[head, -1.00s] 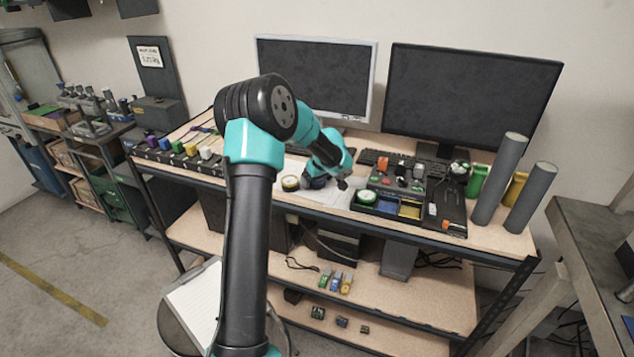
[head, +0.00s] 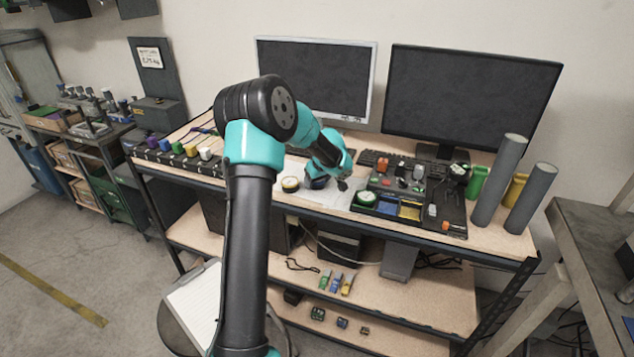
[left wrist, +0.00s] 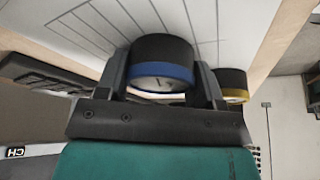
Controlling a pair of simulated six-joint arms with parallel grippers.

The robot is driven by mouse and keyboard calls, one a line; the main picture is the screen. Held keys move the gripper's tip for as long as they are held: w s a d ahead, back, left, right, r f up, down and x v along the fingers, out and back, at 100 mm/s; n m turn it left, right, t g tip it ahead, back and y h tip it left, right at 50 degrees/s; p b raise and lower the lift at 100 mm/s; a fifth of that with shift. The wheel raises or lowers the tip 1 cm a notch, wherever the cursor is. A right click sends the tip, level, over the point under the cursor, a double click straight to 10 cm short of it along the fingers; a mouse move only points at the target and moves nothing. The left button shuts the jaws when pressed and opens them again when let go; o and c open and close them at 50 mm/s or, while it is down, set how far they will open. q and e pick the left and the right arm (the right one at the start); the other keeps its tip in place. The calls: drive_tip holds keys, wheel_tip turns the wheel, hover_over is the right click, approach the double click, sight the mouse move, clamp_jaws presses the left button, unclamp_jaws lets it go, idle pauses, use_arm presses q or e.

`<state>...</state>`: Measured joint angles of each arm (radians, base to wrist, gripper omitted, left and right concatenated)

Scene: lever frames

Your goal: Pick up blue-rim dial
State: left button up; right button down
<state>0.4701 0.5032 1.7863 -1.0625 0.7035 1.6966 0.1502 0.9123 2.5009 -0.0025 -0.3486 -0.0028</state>
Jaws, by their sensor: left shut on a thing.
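The blue-rim dial (left wrist: 162,78) is a short black cylinder with a blue ring around a pale face. In the left wrist view it sits between the two fingers of my left gripper (left wrist: 163,88), which is shut on it. In the head view my left gripper (head: 320,180) is low over the white paper on the bench, and the arm mostly hides the blue-rim dial. Whether the dial touches the paper is hard to tell. A yellow-rim dial (left wrist: 232,84) stands close beside the gripper; it also shows in the head view (head: 290,184). My right gripper is not in view.
A black tray (head: 383,213) with a green-rim dial (head: 366,197) and blue and yellow bins lies to the right. Two monitors (head: 470,98) stand behind. Grey tubes (head: 499,180) stand at the right end. A row of coloured blocks (head: 178,147) lines the left side.

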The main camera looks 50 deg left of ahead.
use_arm(q)
drive_tip(key=shift+r, duration=1.3)
drive_tip(key=shift+s+d+r, duration=0.25)
drive_tip(key=shift+r, duration=0.3)
drive_tip(key=s+d+r, duration=0.1)
drive_tip(key=s+d, duration=0.9)
drive_tip(key=d, duration=0.1)
drive_tip(key=shift+d+r, duration=0.15)
drive_tip(key=shift+d, duration=0.15)
